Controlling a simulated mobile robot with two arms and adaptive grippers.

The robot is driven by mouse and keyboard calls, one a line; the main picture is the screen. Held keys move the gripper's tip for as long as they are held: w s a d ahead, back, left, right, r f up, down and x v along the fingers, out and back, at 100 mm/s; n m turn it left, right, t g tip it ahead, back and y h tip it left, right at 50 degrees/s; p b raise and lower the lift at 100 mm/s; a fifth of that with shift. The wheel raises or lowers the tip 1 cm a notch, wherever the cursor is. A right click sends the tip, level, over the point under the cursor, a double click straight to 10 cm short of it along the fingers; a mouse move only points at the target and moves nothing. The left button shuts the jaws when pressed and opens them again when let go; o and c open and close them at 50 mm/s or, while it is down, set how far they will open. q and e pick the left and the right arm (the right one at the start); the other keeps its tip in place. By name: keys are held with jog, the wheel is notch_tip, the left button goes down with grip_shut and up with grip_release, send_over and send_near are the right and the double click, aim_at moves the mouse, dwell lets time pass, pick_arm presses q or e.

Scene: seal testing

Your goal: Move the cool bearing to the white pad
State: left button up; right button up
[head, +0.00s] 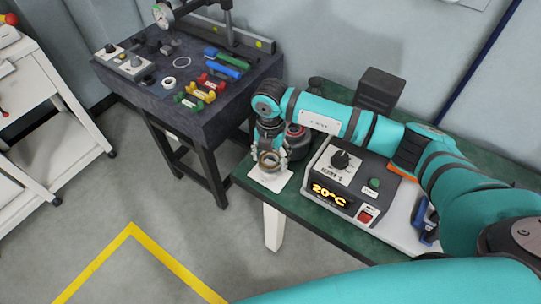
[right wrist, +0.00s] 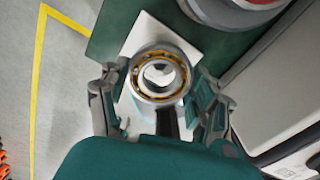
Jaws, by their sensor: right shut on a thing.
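The bearing (head: 269,161), a metal ring with a brass-coloured cage, is held in my right gripper (head: 271,155) at the left end of the green table. In the right wrist view the bearing (right wrist: 138,76) sits between the two fingers, with its bore facing the camera. The white pad (head: 272,182) lies directly under it near the table's corner; the pad (right wrist: 150,30) also shows behind the ring in the right wrist view. I cannot tell whether the bearing touches the pad. My left gripper is out of view.
A heater box (head: 345,180) reading 20°C stands right of the pad. A dark round red-banded object (head: 297,140) is close behind the gripper. A dark workbench (head: 190,85) with coloured tools stands at the left, with a floor gap between.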

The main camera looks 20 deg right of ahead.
aim_at(271, 164)
jog(key=shift+f+b, duration=0.6)
jog(key=shift+f, duration=0.35)
jog(key=shift+f+b, duration=0.5)
jog(key=shift+f, duration=0.1)
jog(key=o, duration=1.5)
notch_tip(271, 164, up, 8)
jog(key=p, duration=0.5)
jog(key=shift+p, duration=0.35)
